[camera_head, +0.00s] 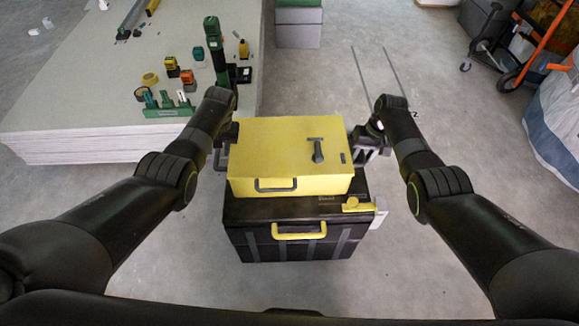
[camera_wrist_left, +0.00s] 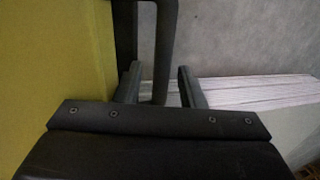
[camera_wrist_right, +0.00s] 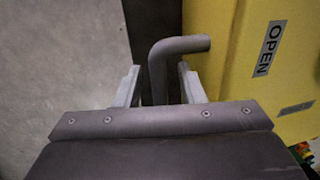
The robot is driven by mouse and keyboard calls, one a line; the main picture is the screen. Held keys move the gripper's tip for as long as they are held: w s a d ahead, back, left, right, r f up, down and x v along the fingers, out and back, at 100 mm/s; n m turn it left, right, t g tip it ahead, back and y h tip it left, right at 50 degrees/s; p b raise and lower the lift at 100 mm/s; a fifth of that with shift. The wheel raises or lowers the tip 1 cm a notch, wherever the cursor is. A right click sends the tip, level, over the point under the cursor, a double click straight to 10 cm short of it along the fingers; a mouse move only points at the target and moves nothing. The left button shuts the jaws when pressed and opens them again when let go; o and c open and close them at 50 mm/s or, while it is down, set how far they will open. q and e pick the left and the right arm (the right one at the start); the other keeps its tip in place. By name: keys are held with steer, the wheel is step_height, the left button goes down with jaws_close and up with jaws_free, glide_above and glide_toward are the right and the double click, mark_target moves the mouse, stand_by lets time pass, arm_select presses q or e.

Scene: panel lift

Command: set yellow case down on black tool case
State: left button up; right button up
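The yellow case (camera_head: 290,150), flat and level, appears to rest on the lid of the black tool case (camera_head: 262,209), set back from its front edge. Any thin gap between them cannot be seen. My left gripper (camera_head: 226,140) is at the case's left side. In the left wrist view its fingers (camera_wrist_left: 160,78) stand apart around a dark side handle (camera_wrist_left: 163,45), with space showing on both sides. My right gripper (camera_head: 366,140) is at the right side. In the right wrist view its fingers (camera_wrist_right: 159,80) stand apart around the other dark handle (camera_wrist_right: 180,46), not visibly touching it.
A stack of pale boards (camera_head: 80,140) with tools on it stands close on the left. A grey-green box (camera_head: 298,28) stands behind. An orange-handled cart (camera_head: 540,45) and a white bag (camera_head: 555,120) are at right. The floor in front is clear.

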arm_select(q)
steer(key=v, duration=1.2)
arm_select(e)
step_height(320, 180, up, 12)
steer(key=d, duration=0.2)
steer(key=shift+d+f, duration=0.1)
steer(key=shift+f, duration=0.05)
stand_by(0.5)
